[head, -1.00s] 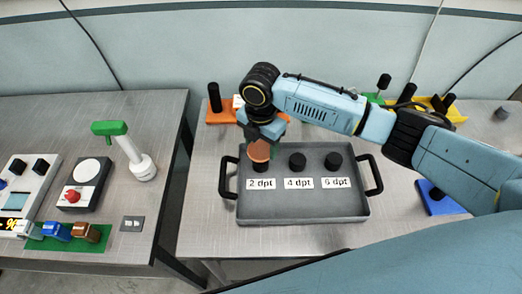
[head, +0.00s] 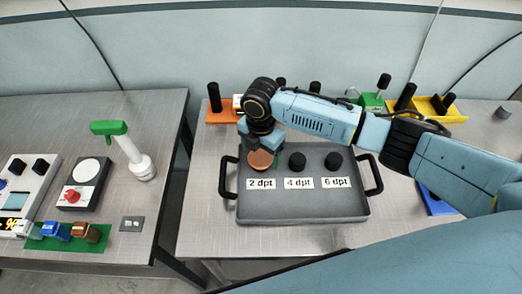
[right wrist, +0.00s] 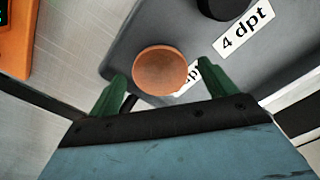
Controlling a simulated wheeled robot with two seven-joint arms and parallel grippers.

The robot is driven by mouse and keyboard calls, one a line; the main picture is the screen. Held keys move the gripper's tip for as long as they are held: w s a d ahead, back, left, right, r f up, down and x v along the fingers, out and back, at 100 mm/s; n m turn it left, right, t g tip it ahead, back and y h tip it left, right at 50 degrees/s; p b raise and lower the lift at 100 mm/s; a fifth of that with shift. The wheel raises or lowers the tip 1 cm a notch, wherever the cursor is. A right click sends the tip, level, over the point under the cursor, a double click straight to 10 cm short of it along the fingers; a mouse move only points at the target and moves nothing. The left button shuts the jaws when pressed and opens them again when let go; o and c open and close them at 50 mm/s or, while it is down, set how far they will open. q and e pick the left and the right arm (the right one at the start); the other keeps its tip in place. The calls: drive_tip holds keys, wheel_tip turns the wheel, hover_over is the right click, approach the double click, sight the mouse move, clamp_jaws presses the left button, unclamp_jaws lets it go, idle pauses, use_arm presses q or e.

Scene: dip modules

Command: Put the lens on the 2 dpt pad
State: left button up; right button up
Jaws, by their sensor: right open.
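The lens, a copper-orange disc (head: 261,160), lies roughly level over the 2 dpt place of the grey tray (head: 300,210), just above the "2 dpt" label (head: 261,184). It hides the black pad under it, so I cannot see their contact. My right gripper (head: 262,147) is just above and behind the lens. In the right wrist view its green fingers (right wrist: 162,80) are spread, with the lens (right wrist: 160,70) beyond and between them and clear gaps at the tips. My left gripper is not in view.
The black 4 dpt pad (head: 297,161) and 6 dpt pad (head: 334,161) stand bare to the right. The tray has black handles at both sides. Orange (head: 219,112), green and yellow (head: 437,107) holders stand behind. A left table carries devices, with a gap between tables.

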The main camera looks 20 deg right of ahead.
sight(261, 156)
drive_tip(key=shift+r, duration=0.1)
wheel_tip(261, 156, up, 12)
idle(0.5)
